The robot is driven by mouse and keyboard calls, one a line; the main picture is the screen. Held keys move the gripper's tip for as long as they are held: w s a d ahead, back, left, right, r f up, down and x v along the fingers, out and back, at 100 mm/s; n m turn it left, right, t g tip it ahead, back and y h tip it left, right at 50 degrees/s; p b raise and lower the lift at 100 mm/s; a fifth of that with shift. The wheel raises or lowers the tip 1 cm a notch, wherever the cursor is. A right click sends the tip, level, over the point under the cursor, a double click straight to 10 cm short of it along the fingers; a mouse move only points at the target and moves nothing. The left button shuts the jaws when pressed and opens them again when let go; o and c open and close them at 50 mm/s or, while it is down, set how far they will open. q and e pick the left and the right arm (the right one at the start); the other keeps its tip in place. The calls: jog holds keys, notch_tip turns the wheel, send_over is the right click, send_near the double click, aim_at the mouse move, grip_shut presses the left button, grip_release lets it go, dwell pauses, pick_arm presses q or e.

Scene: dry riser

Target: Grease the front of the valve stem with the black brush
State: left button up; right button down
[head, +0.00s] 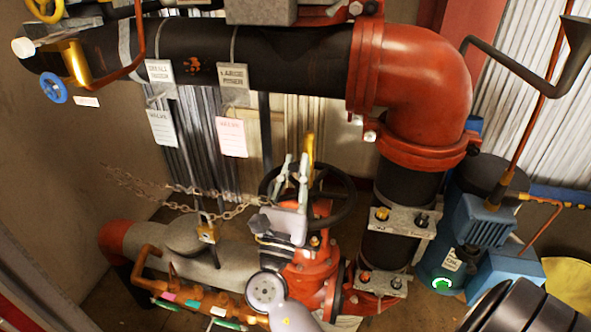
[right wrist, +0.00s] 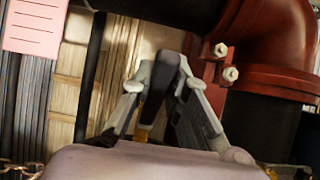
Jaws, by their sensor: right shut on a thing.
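The red valve (head: 315,270) stands at lower middle in the head view, with a black handwheel (head: 343,212) on top. A brass-yellow upright piece (head: 309,148), likely the valve stem, shows above the wheel, just behind my fingertips. My right gripper (head: 292,168) is in front of the wheel, fingers pointing up. In the right wrist view its fingers close on a dark thing (right wrist: 160,78), likely the black brush. A little yellow shows below that dark thing. The bristles cannot be made out, nor whether they touch the stem. My left gripper is not in view.
A black pipe (head: 280,58) runs across above, joining a red elbow (head: 415,85) at right. A chain with a padlock (head: 207,233) hangs left of the valve. Orange small piping (head: 195,300) lies low in front. A blue pump (head: 483,222) stands at right.

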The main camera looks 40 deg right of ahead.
jog(key=shift+r+p, duration=1.15)
jog(key=shift+r, duration=0.25)
jog(key=shift+r+p, duration=1.15)
jog(key=shift+r, duration=0.3)
jog(key=shift+r+p, duration=1.25)
jog(key=shift+r, duration=0.05)
jog(key=shift+f, duration=0.15)
